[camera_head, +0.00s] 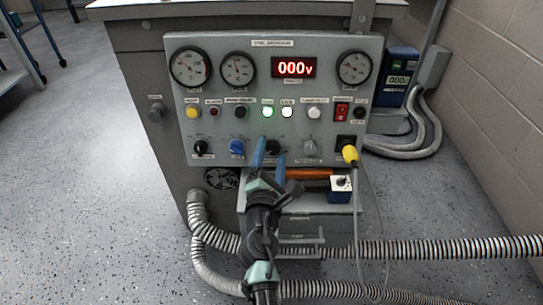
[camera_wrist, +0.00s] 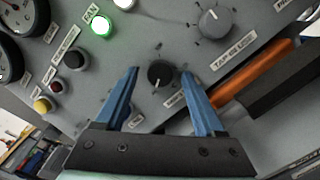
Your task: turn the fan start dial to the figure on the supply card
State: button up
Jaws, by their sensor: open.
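A small black dial (camera_wrist: 160,73) on the grey control panel (camera_head: 275,65) sits between the tips of my open gripper (camera_wrist: 160,76) in the wrist view. Gaps show on both sides of it, and its label is partly hidden by the right finger. In the head view my gripper (camera_head: 270,144) is in front of the panel's lower row of dials, its blue fingers apart around that black dial. I cannot read which dial is the fan start dial. A lit green lamp (camera_wrist: 100,24) beside it has a label that seems to read FAN. I cannot make out a supply card.
A grey dial (camera_head: 310,147) is to the right and a blue dial (camera_head: 237,147) to the left. The red display (camera_head: 294,68) reads 000V.

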grip_shut()
